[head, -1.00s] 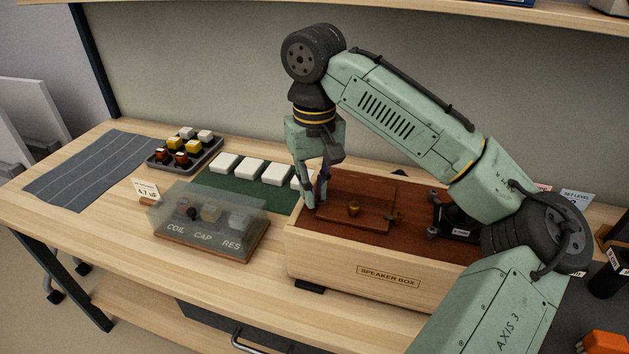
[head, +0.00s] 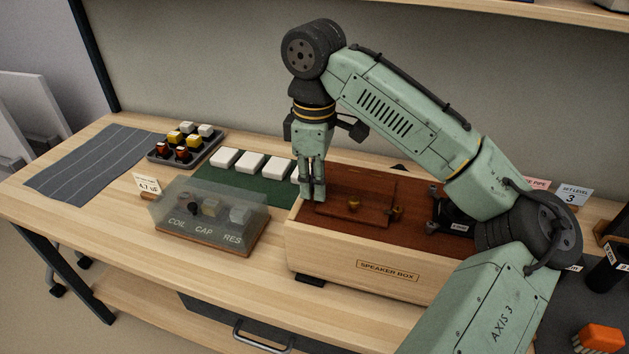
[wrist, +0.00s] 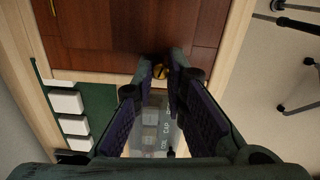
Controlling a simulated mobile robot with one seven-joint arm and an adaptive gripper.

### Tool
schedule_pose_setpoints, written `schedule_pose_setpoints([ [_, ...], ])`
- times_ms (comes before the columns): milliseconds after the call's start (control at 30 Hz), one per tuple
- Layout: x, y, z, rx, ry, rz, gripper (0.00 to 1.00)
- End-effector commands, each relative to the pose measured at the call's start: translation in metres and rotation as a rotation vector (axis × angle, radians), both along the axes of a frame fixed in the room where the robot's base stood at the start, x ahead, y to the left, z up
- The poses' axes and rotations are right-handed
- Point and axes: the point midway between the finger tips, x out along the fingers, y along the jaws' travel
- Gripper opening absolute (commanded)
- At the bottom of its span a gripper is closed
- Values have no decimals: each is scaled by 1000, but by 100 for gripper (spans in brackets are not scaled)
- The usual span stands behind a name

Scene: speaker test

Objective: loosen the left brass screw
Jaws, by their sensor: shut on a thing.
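The left brass screw (wrist: 160,73) shows in the wrist view between my fingertips, at the edge of the red-brown wooden panel (wrist: 118,35). My gripper (head: 313,195) points down at the left end of the speaker box (head: 335,256) and is shut on this screw; the fingers hide the screw in the head view. In the wrist view my gripper (wrist: 159,70) has a fingertip on each side of it.
A clear-covered case (head: 205,220) marked COIL, CAP, RES stands left of the box. Behind it are white blocks (head: 250,162) on a green mat (head: 262,190), and a tray (head: 160,158) of small parts. Bare tabletop (head: 110,205) lies at the left front.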

Motion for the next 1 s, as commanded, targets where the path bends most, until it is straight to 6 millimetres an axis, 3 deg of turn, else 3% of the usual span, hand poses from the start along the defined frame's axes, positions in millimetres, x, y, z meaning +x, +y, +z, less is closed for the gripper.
schedule_pose_setpoints([
  [1000,-1,0,0,1,2,965,0],
])
